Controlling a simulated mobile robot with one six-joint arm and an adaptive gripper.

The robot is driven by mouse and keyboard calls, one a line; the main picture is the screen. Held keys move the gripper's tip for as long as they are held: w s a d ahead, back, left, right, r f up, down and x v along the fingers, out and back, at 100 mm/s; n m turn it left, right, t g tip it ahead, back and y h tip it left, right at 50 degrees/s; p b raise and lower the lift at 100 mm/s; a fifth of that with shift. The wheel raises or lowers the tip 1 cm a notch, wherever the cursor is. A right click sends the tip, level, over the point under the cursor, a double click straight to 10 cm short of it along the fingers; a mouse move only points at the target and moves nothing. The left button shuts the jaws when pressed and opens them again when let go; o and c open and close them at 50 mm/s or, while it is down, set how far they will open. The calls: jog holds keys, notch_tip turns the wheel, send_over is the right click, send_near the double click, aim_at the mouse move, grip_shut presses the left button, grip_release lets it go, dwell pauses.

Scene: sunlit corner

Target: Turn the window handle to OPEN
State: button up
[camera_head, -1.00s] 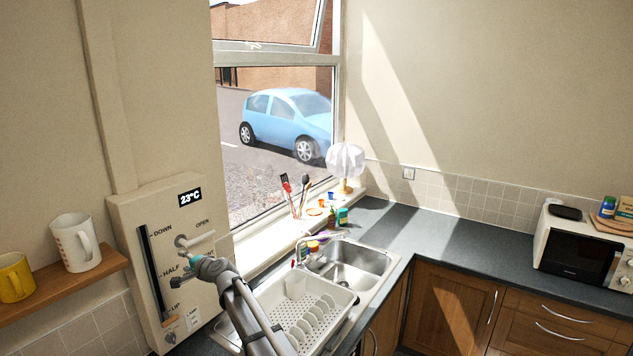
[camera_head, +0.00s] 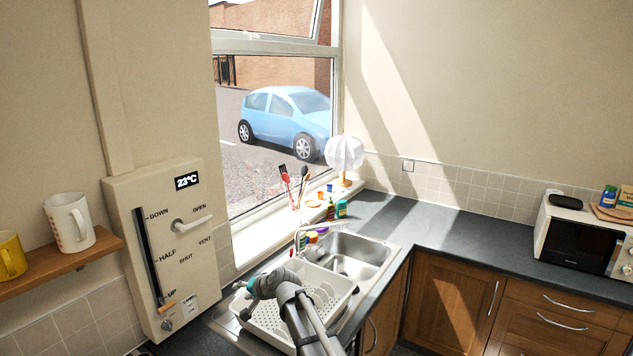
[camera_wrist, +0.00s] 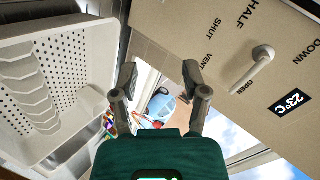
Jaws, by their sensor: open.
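The window handle (camera_head: 192,224) is a white lever on the beige wall panel (camera_head: 150,190). My gripper (camera_wrist: 159,76) is open and empty, clear of the handle. In the head view my gripper (camera_head: 242,296) is low and right of the panel, near the dish rack, its fingers partly hard to make out.
A white dish rack (camera_head: 272,322) stands below and beside my gripper, by the sink (camera_head: 350,255). The panel also carries a vertical slider (camera_head: 149,255) marked DOWN, HALF and UP. Mugs (camera_head: 69,222) stand on a wooden shelf (camera_head: 60,268) at left. Utensils and bottles line the sill.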

jog(key=s+d+f+g+h+b, duration=0.2)
jog(key=s+d+f, duration=0.4)
jog(key=d, duration=0.7)
jog(key=s+d+f+n+g+h+b, duration=0.1)
jog(key=s+d+f+g+h+b, duration=0.1)
jog(key=s+d+f+h+b, duration=0.2)
jog(key=s+d+f+n+g+h+b, duration=0.1)
jog(key=s+d+f, duration=0.9)
jog(key=d, duration=1.1)
jog(key=s+g+h+b, duration=0.1)
jog(key=s+h+b, duration=0.1)
jog(key=s+b, duration=0.1)
jog(key=shift+s+d+f+h+b, duration=0.15)
jog(key=shift+s+d+h+b, duration=0.15)
jog(key=shift+s+b, duration=0.15)
